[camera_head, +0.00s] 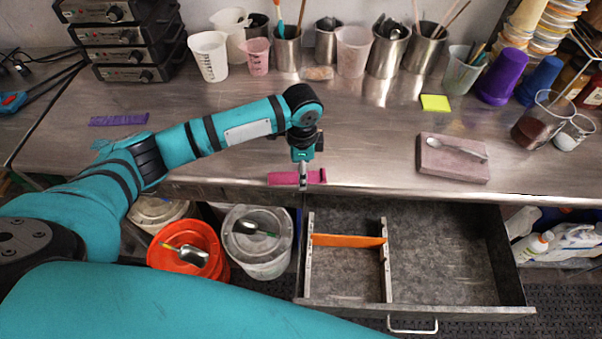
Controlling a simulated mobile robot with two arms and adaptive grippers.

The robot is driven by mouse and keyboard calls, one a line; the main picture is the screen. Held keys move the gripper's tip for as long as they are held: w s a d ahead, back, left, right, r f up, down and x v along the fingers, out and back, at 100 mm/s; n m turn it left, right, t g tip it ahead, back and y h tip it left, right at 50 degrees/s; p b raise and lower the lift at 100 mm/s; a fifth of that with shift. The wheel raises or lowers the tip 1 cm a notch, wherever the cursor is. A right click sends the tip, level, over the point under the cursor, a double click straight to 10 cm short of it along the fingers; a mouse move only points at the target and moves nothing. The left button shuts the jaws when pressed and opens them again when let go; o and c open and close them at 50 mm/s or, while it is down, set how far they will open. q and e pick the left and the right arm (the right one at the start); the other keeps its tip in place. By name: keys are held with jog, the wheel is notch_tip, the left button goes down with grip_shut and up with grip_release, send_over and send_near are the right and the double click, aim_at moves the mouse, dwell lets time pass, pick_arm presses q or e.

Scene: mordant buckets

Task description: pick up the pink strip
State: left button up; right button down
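The pink strip (280,178) lies at the front edge of the steel bench, just above the open drawer. My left gripper (303,180) points down over the strip, right of its middle. Its fingers overlap the strip in the picture. They show narrow and edge-on, so I cannot tell whether they are open or closed on it. My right gripper is not in view.
A purple strip (118,119) lies on the bench at left. The open drawer (440,255) holds an orange strip (347,240) between two slotted rails. A pink block (440,168) with a spoon (455,148) sits at right. Cups line the back; buckets stand below.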

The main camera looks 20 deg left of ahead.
pick_arm(q)
jog(key=shift+f, duration=0.65)
jog(key=c, duration=0.9)
jog(key=shift+r, duration=0.1)
